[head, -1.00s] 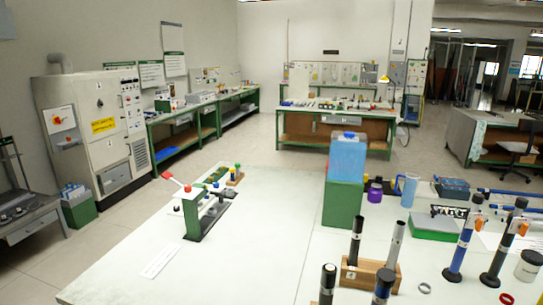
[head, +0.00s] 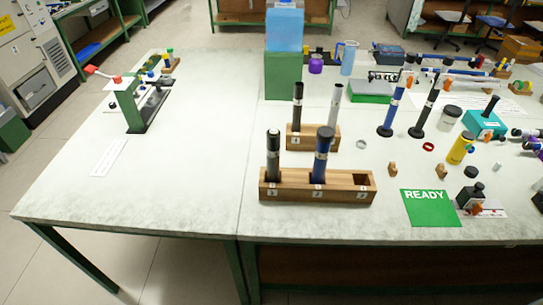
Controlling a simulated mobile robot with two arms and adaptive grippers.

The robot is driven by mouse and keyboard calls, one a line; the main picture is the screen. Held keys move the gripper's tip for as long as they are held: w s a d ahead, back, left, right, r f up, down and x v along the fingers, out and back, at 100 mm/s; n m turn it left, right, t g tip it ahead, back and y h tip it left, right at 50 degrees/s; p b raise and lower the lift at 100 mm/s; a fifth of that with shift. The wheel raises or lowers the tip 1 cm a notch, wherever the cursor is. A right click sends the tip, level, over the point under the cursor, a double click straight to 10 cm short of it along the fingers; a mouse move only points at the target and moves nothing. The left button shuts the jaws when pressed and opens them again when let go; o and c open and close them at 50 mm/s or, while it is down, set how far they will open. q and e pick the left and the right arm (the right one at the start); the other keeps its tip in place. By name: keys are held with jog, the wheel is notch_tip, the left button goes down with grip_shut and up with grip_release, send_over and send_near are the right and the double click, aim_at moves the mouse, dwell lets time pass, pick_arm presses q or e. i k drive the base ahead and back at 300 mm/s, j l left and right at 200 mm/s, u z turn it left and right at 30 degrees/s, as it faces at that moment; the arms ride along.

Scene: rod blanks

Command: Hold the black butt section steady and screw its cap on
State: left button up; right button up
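A black rod section (head: 273,157) with a pale ring near its top stands upright in the left slot of a wooden block (head: 337,189). It looks like the black butt section. A blue section (head: 321,160) with a dark top stands in the middle slot; the right slot is empty. A small black disc (head: 471,172) lies on the table at the right; I cannot tell whether it is the cap. Neither of my grippers is in view.
Behind stands a smaller block (head: 312,140) with a thin black rod (head: 298,100) and a grey rod (head: 334,104). A green READY card (head: 431,208) lies near the front edge. Bottles and upright rods crowd the right. The table's left part is mostly clear, beyond a green press (head: 132,106).

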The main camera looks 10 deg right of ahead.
aim_at(273, 144)
jog(key=z, duration=1.9)
jog(key=u, duration=1.5)
jog(key=i+l, duration=0.1)
jog(key=l, duration=0.3)
jog(key=i+l+z, duration=0.15)
jog(key=l, duration=0.25)
jog(key=i+l, duration=0.1)
jog(key=l, duration=0.35)
jog(key=i+l+z, duration=0.15)
jog(key=l, duration=0.2)
jog(key=k+l, duration=0.05)
